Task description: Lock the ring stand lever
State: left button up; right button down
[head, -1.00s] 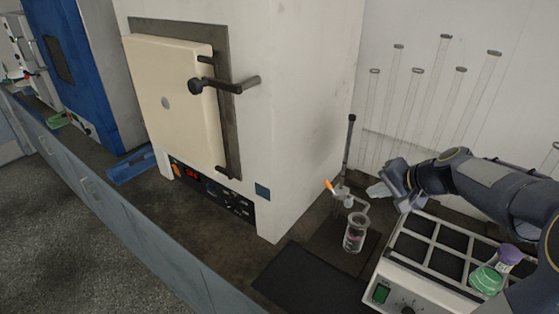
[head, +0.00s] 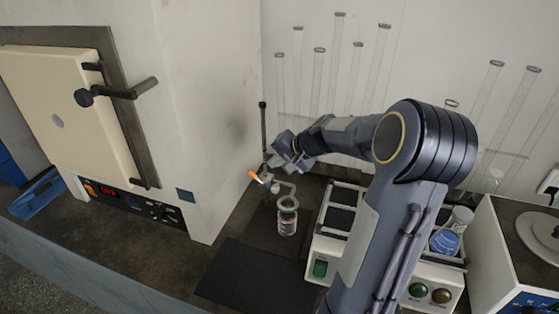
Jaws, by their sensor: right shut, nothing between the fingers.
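The ring stand (head: 263,130) is a dark upright rod on a dark base, beside the white oven. Its lever (head: 255,175) has an orange handle and sticks out to the left of the clamp. A clear glass vessel (head: 287,216) hangs at the clamp's ring. My right gripper (head: 277,160) is shut and empty, just right of the rod and above the lever. The picture does not show clearly whether its fingertips touch the stand. My left gripper is out of view.
The oven (head: 190,120) stands close on the left. A grey rack-topped shaker (head: 325,245) with a blue flask (head: 447,235) is on the right, partly behind my right arm. A dark mat (head: 245,275) lies clear in front.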

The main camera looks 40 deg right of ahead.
aim_at(253, 173)
jog(key=x, duration=0.9)
jog(key=shift+f, duration=0.1)
